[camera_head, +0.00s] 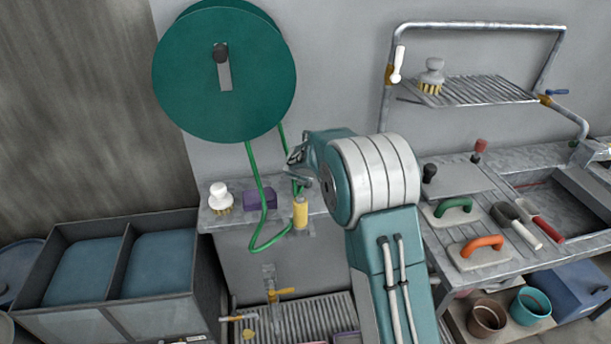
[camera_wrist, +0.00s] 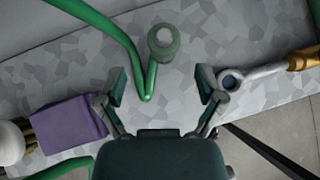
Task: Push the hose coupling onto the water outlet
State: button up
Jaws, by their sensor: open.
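The green hose (camera_head: 250,165) hangs from the reel and loops down past the shelf. In the wrist view the hose (camera_wrist: 130,60) runs to an upright pale-topped, green-rimmed cylinder (camera_wrist: 163,42), which looks like the hose coupling. My gripper (camera_head: 298,172) is over the shelf; in the wrist view it (camera_wrist: 166,84) is open, with nothing between its fingers, and the cylinder is just above the gap. A grey ring-ended fitting (camera_wrist: 232,80) with a yellow part is by the right finger. A tap with a yellow lever (camera_head: 282,291) is low on the wall; I cannot tell which is the water outlet.
The hose reel (camera_head: 190,85) is above. A twin basin (camera_head: 125,258) is at left, a tool-laden bench (camera_head: 455,180) at right.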

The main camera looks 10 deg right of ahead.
jog(key=shift+w+d+f, duration=0.4)
jog(key=shift+d+f, duration=0.05)
jog(key=shift+d, duration=0.15)
jog(key=x, duration=0.3)
jog(key=shift+w+f, duration=0.2)
jog(key=shift+f, duration=0.1)
jog(key=shift+w+a+f, duration=0.25)
jog(key=shift+w, duration=0.1)
jog(key=shift+d, duration=0.15)
grip_shut()
